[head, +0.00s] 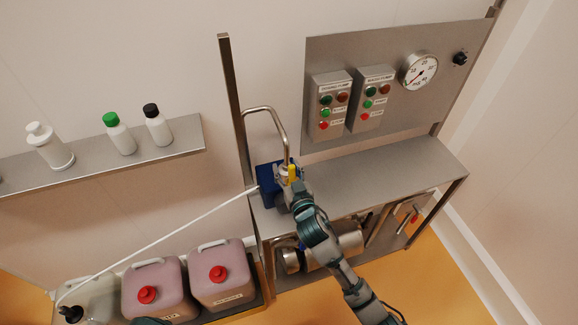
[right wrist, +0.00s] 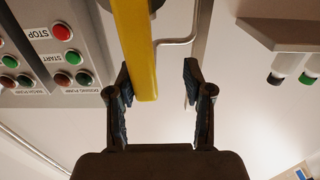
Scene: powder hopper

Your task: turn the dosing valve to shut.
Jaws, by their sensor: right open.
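The dosing valve's yellow handle (head: 292,173) shows at the foot of the bent steel pipe (head: 283,125), beside a blue box (head: 268,188) at the left end of the steel bench. My right gripper (head: 289,183) is at the valve and partly hides it. In the right wrist view the yellow handle (right wrist: 137,50) is a long bar running down between the open fingers of my right gripper (right wrist: 158,82). It lies closer to the left finger, with a clear gap to the right one. I cannot tell whether it touches the left finger. My left gripper is not in view.
A panel (head: 400,75) with two button boxes and a dial gauge (head: 419,70) stands behind the bench (head: 400,170). A shelf (head: 100,160) with bottles is at left. Two pink canisters (head: 222,272) and a white hose (head: 170,235) are at lower left.

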